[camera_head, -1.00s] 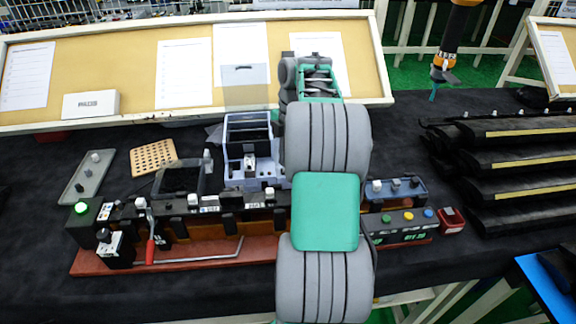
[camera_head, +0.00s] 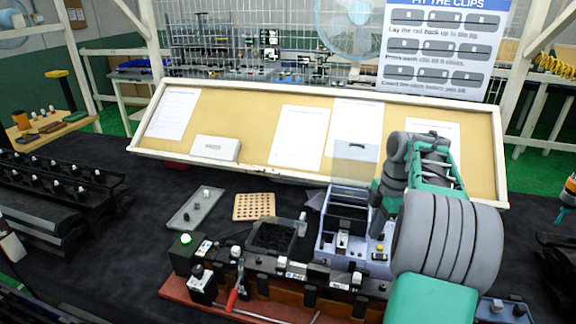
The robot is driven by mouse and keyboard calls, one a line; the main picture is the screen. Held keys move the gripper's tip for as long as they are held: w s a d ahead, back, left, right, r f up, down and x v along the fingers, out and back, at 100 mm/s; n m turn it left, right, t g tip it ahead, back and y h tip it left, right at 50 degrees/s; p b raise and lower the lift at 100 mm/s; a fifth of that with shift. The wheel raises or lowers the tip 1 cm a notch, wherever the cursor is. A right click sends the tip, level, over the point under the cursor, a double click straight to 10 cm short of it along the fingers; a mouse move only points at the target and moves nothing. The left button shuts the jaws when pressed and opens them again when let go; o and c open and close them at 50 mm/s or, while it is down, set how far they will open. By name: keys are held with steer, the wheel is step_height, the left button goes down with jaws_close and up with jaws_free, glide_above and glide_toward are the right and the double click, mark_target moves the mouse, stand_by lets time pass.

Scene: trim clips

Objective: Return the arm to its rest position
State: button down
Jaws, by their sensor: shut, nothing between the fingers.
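My arm (camera_head: 447,240) shows as large grey ribbed sections and teal covers at the right. It rises from the bottom edge to a folded upper part (camera_head: 432,165) in front of the slanted board. My gripper's fingers cannot be made out; they appear hidden behind the arm. Nothing is seen held by the arm.
Below the arm, a dark fixture on a red base (camera_head: 185,289) carries clips, a green lamp (camera_head: 186,239) and a red-handled lever (camera_head: 232,299). A blue-grey bin (camera_head: 345,217), perforated tan board (camera_head: 254,206) and grey tray (camera_head: 196,208) stand behind. Dark trim parts (camera_head: 40,205) lie left.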

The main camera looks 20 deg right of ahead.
steer(key=a+r+m+t, duration=0.1)
steer(key=a+r+m, duration=0.15)
steer(key=a, duration=0.45)
steer(key=a+r+m, duration=0.1)
steer(key=a+m, duration=0.2)
steer(key=a, duration=0.3)
steer(key=s+a+f+m+t+h, duration=0.1)
steer(key=s+a+f+m+t, duration=0.1)
steer(key=s+a+m, duration=0.8)
steer(key=s+a+t, duration=0.1)
steer(key=s+a, duration=0.1)
steer(key=a, duration=0.2)
steer(key=shift+f+h, duration=0.3)
steer(key=shift+f, duration=0.1)
steer(key=shift+a+m, duration=0.1)
steer(key=shift+m, duration=0.15)
